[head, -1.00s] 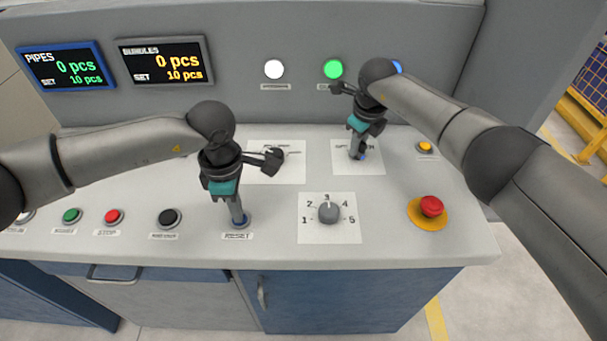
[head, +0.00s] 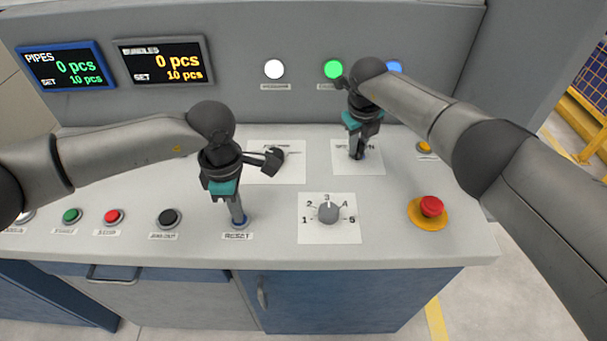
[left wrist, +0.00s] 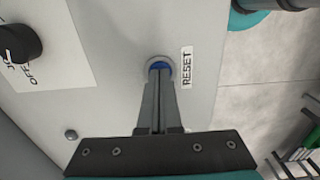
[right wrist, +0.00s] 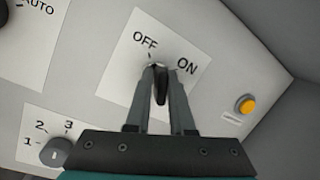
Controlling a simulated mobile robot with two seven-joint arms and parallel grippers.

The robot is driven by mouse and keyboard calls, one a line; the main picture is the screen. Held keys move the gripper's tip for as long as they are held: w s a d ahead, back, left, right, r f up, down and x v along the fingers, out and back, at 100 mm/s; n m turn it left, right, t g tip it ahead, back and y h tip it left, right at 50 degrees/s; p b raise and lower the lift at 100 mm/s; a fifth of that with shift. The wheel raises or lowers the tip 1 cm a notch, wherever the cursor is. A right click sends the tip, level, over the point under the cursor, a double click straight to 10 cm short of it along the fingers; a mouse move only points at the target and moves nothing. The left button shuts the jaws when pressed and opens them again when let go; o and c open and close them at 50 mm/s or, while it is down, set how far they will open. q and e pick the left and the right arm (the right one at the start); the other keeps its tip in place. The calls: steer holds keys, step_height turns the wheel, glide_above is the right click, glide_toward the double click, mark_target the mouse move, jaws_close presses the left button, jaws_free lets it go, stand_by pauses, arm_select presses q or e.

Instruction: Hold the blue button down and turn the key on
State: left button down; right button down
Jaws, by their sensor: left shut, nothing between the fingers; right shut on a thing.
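The blue button (left wrist: 160,63) sits by the RESET label in the left wrist view. My left gripper (head: 239,218) is shut and empty, pointing down with its fingertips at the button and covering part of it. How far the button is pressed cannot be told. The black key (right wrist: 160,88) stands on the white OFF/ON plate (right wrist: 133,80), with OFF at upper left and ON at right. My right gripper (head: 357,154) is shut on the key, one finger on each side. The key's exact angle is partly hidden by the fingers.
A numbered dial (head: 328,212) lies between the grippers. A red emergency button (head: 431,207) is at right and a yellow button (right wrist: 245,104) is beside the key plate. A black selector (head: 273,160) stands behind my left gripper. White and green (head: 333,69) lamps show on the back panel.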

mark_target(360, 140)
steer(key=m, duration=0.2)
steer(key=m+h, duration=0.1)
steer(key=shift+s+d+f, duration=0.15)
steer(key=shift+d+f, duration=0.1)
steer(key=shift+d, duration=0.05)
steer(key=c, duration=0.8)
jaws_free()
steer(key=shift+o, duration=0.4)
steer(key=shift+s, duration=0.1)
steer(key=shift+a, duration=0.45)
steer(key=shift+d+r, duration=0.2)
steer(key=shift+r, duration=2)
